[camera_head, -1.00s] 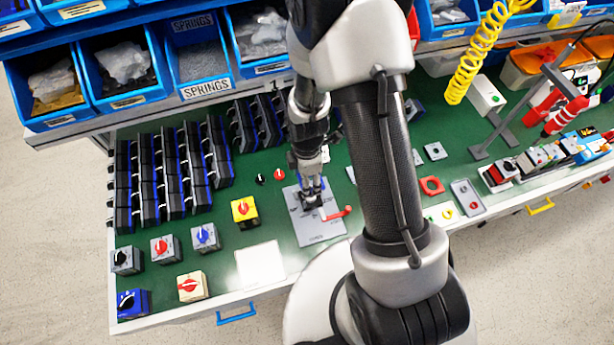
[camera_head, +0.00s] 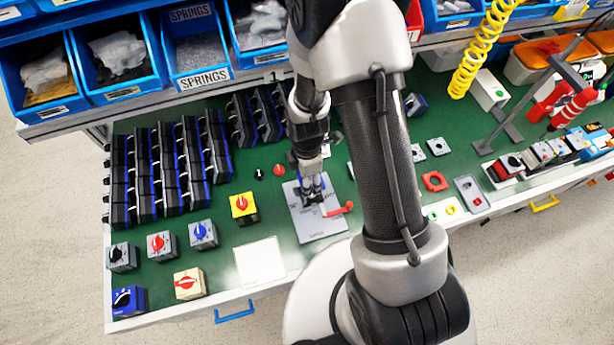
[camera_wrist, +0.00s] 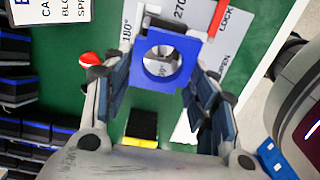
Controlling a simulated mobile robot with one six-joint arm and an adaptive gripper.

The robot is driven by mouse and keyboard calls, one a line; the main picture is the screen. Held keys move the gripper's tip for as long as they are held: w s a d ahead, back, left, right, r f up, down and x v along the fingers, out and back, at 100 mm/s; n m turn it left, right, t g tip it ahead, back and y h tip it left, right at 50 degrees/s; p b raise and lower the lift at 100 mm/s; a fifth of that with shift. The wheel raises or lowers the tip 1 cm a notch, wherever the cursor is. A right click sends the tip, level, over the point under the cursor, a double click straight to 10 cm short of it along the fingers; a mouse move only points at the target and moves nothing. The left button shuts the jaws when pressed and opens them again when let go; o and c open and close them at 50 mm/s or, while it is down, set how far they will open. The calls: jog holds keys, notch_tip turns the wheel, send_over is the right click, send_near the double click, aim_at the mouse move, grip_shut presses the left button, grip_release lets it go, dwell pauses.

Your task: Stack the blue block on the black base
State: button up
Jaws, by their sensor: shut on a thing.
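My gripper (camera_head: 313,186) points down over the grey fixture plate (camera_head: 322,228) on the green bench. In the wrist view my gripper (camera_wrist: 163,75) has its fingers on both sides of the blue block (camera_wrist: 183,79), a square piece with a round hole, and is shut on it. Dark parts of the black base (camera_wrist: 152,22) show just behind the block, at the plate. The base is mostly hidden by the block and fingers. I cannot tell whether block and base touch. A red lever (camera_head: 340,209) sticks out at the right of the fixture.
A yellow switch box with a red knob (camera_head: 243,207) stands left of the plate. Several other knob boxes, including a blue-knobbed one (camera_head: 203,234), are at the front left. Black racks (camera_head: 160,175) stand behind them. A white sheet (camera_head: 260,263) lies in front.

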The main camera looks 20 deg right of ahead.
jog(key=shift+f, duration=0.2)
jog(key=shift+f+b, duration=1.45)
jog(key=shift+f, duration=0.15)
jog(key=o, duration=1.1)
jog(key=shift+r, duration=0.1)
notch_tip(320, 180, up, 12)
